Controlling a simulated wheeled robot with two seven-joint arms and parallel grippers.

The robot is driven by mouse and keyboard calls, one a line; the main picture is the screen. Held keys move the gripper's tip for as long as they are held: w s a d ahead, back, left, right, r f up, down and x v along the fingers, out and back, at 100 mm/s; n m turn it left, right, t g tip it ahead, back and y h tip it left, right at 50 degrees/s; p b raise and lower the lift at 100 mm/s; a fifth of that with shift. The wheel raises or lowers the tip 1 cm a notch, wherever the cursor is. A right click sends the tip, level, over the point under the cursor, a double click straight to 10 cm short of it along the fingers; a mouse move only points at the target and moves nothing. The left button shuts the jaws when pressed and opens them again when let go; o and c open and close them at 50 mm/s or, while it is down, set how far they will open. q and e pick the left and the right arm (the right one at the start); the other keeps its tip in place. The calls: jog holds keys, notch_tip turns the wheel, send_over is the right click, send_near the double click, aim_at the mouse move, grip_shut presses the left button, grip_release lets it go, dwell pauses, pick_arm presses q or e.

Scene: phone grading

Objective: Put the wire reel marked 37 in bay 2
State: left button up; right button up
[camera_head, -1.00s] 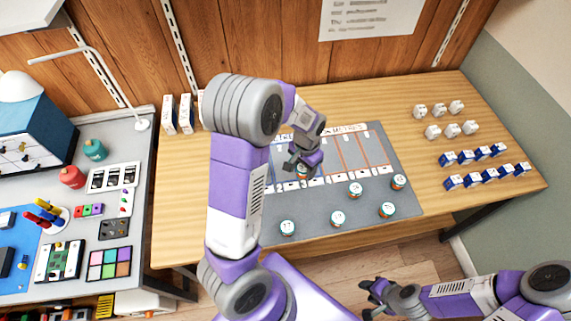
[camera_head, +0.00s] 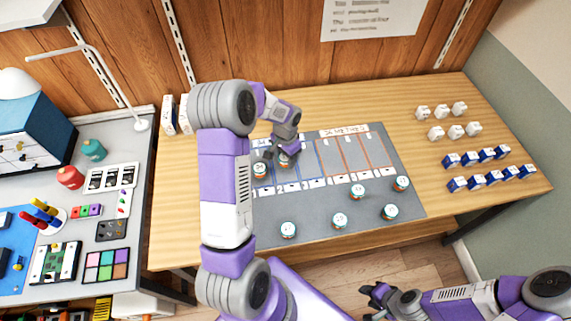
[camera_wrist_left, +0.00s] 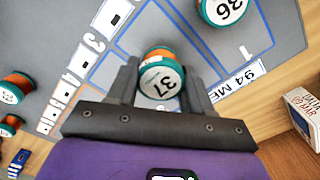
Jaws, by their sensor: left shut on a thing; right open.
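The wire reel marked 37 (camera_wrist_left: 162,78), white-topped with an orange band, is between the fingers of my left gripper (camera_wrist_left: 158,85), which is shut on it. In the head view the left gripper (camera_head: 285,157) holds this reel over the far part of bay 2 (camera_head: 288,178) on the grey mat. I cannot tell whether the reel touches the mat. A reel marked 36 (camera_wrist_left: 222,9) stands in bay 1 to its left in the head view (camera_head: 260,170). My right gripper (camera_head: 374,300) is open and empty in front of the table.
Several other reels (camera_head: 340,220) stand on the near and right parts of the mat (camera_head: 320,206). White blocks (camera_head: 436,132) and blue-and-white blocks (camera_head: 486,180) stand at the right. A small white box (camera_wrist_left: 304,112) is near the left end. A cluttered grey bench (camera_head: 140,170) adjoins at left.

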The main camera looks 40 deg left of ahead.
aim_at(286, 164)
pick_arm(q)
notch_tip(286, 164, down, 3)
jog(key=shift+f+b, duration=0.1)
jog(key=shift+b, duration=0.2)
jog(key=shift+f, duration=0.35)
jog(key=shift+f, duration=0.1)
jog(key=o, duration=1)
